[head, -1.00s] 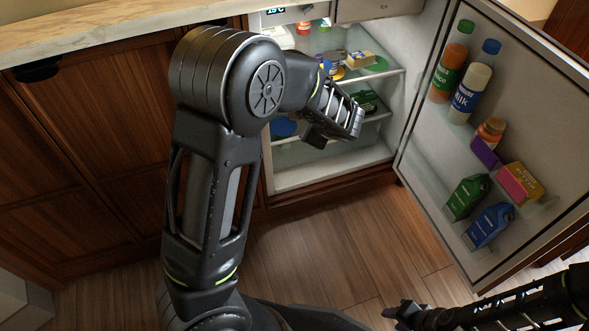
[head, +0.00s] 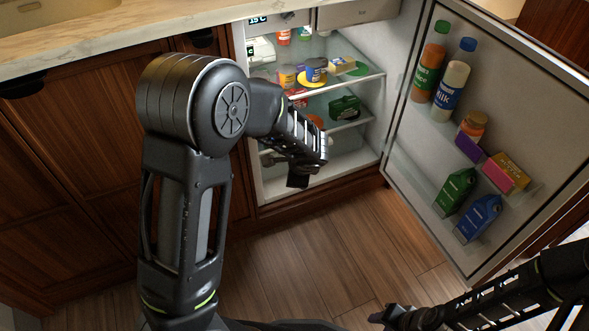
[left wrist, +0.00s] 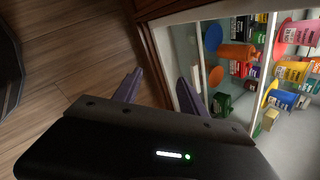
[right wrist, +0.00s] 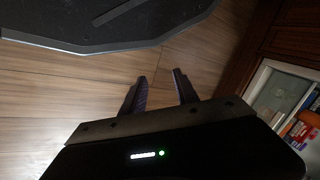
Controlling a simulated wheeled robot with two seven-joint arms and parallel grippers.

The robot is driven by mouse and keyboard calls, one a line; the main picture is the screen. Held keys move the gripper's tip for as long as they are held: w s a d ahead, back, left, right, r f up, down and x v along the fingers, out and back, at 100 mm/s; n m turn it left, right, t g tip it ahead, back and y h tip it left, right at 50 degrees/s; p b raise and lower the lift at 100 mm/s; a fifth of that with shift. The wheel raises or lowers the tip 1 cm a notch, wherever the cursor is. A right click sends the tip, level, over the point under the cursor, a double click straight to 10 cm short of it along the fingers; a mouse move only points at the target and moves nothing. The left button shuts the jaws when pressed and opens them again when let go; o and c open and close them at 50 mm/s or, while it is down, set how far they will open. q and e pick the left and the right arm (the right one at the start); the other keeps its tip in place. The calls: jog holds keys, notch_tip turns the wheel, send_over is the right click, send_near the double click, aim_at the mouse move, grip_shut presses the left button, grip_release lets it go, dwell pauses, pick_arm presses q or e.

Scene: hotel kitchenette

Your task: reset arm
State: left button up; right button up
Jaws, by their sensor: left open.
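My left arm reaches up and over in the head view. Its dark gripper (head: 303,172) hangs in front of the open fridge's lower part. In the left wrist view my left gripper (left wrist: 160,76) has its two fingers apart with nothing between them, near the fridge's edge. My right gripper (head: 390,317) is low at the bottom right of the head view, above the floor. In the right wrist view my right gripper (right wrist: 159,74) has its fingers apart and empty over the wood floor.
The fridge door (head: 397,150) stands open at right, holding a milk bottle (head: 450,90), a juice bottle (head: 427,75) and several cartons. The glass shelf (head: 355,82) holds several food items. Wooden cabinets (head: 75,150) and a marble counter (head: 140,20) are at left. The floor (head: 330,250) between is clear.

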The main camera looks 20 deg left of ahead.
pick_arm(q)
jog(key=s+d+f+n+g+h, duration=0.1)
jog(key=s+d+f+n+h, duration=0.3)
jog(key=d, duration=0.4)
jog(key=s+d+f+n+h, duration=0.2)
jog(key=s+d+f+n, duration=0.1)
jog(key=s+d+f, duration=0.4)
jog(key=s+d+f+n+g+h, duration=0.1)
jog(key=s+f+n, duration=0.35)
jog(key=s, duration=0.25)
jog(key=s+d+f+n+g+h, duration=0.1)
jog(key=s+d+f+n+g, duration=0.15)
jog(key=s+n, duration=0.35)
notch_tip(320, 180, up, 24)
jog(key=s+m+p, duration=0.1)
jog(key=s+p, duration=0.1)
jog(key=p, duration=2.3)
jog(key=shift+s+a+t, duration=0.15)
jog(key=shift+a+t, duration=0.1)
jog(key=shift+t, duration=0.1)
pick_arm(e)
jog(key=s+a+r, duration=0.1)
jog(key=s+r, duration=0.1)
jog(key=r, duration=1)
jog(key=s+a+r+g, duration=0.1)
jog(key=r, duration=1.2)
jog(key=shift+s+n, duration=0.3)
jog(key=shift+s, duration=0.1)
pick_arm(q)
jog(key=shift+r, duration=0.1)
